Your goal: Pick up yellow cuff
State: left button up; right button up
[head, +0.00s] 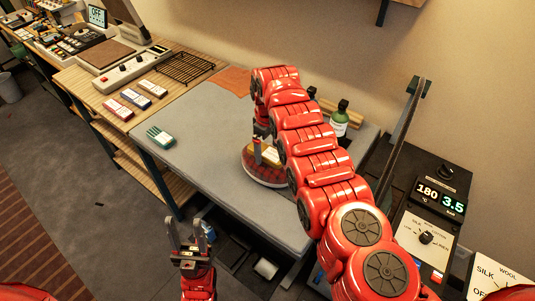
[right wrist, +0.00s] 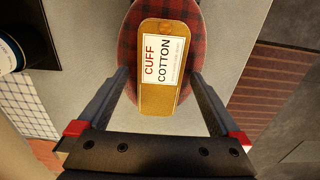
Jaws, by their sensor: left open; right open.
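The yellow cuff (right wrist: 155,103), with a white label reading "CUFF COTTON", lies on a round red plaid pad (right wrist: 126,45). In the head view the cuff (head: 271,153) is partly hidden by my right arm, on the plaid pad (head: 265,180) on the grey table. My right gripper (right wrist: 158,76) is open above the pad, one finger on each side of the cuff, with gaps visible; contact cannot be told. In the head view my right gripper (head: 259,148) points down at the pad. My left gripper (head: 187,236) is open and empty, in front of the table's near edge.
A green cuff-like piece (head: 160,137) lies at the left of the grey table (head: 205,150). Several similar pieces, one red (head: 117,108), lie on the wooden bench beyond. A control box (head: 427,232) is at the right.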

jog(key=shift+f, duration=0.1)
jog(key=c, duration=1.5)
jog(key=shift+o, duration=0.2)
